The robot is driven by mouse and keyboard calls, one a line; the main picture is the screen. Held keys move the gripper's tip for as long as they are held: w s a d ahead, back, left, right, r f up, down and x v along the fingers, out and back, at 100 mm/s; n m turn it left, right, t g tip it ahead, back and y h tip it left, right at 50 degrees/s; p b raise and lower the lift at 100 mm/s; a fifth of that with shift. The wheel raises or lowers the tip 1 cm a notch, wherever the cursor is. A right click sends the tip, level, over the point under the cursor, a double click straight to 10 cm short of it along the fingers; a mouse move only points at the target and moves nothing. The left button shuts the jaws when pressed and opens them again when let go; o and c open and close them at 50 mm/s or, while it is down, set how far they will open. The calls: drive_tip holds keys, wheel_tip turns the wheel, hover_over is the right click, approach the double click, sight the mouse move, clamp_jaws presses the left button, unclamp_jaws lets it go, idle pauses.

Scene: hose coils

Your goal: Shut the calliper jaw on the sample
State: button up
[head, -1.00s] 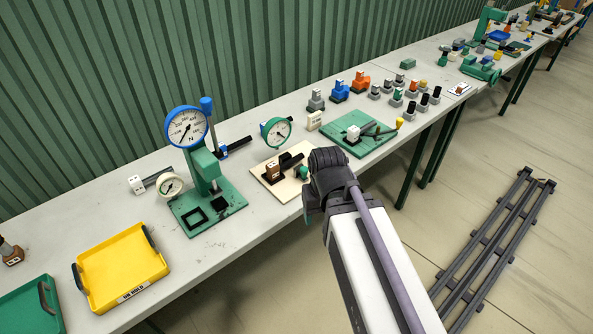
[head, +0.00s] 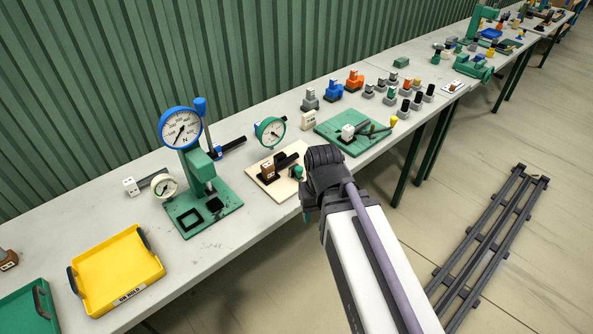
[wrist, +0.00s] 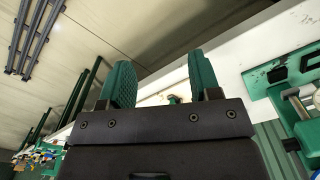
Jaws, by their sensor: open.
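What looks like the calliper is a dark bar (head: 286,161) with a brown block (head: 268,170) on a cream board (head: 264,184). A small green part (head: 297,172) shows at its near right end, beside my wrist. I cannot tell for sure which piece is the sample or whether the jaw touches it. My gripper (wrist: 162,72) is open in the wrist view, its two green fingers well apart with nothing held. In the head view my arm reaches to the board's right edge and my fingertips are mostly hidden.
A green press with a blue dial (head: 181,128) stands left of the board. A green-rimmed dial (head: 270,131) stands behind it, and a green plate (head: 341,140) with a lever lies to the right. A yellow tray (head: 137,292) sits front left.

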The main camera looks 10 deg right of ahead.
sight(300, 167)
drive_tip(key=w+d+n+y, duration=0.2)
drive_tip(key=w+d+n, duration=0.1)
drive_tip(key=w, duration=2.5)
drive_tip(key=shift+n+g, duration=0.3)
drive_tip(key=shift+n, duration=0.2)
drive_tip(key=f+b, duration=0.3)
drive_tip(key=s+a+f+b, duration=0.1)
drive_tip(key=f+b, duration=0.7)
drive_tip(key=shift+s+a, duration=0.3)
drive_tip(key=shift+a, duration=0.05)
drive_tip(key=shift+r, duration=0.1)
drive_tip(key=shift+a, duration=0.1)
drive_tip(key=c, duration=0.6)
drive_tip(key=shift+d, duration=0.2)
clamp_jaws()
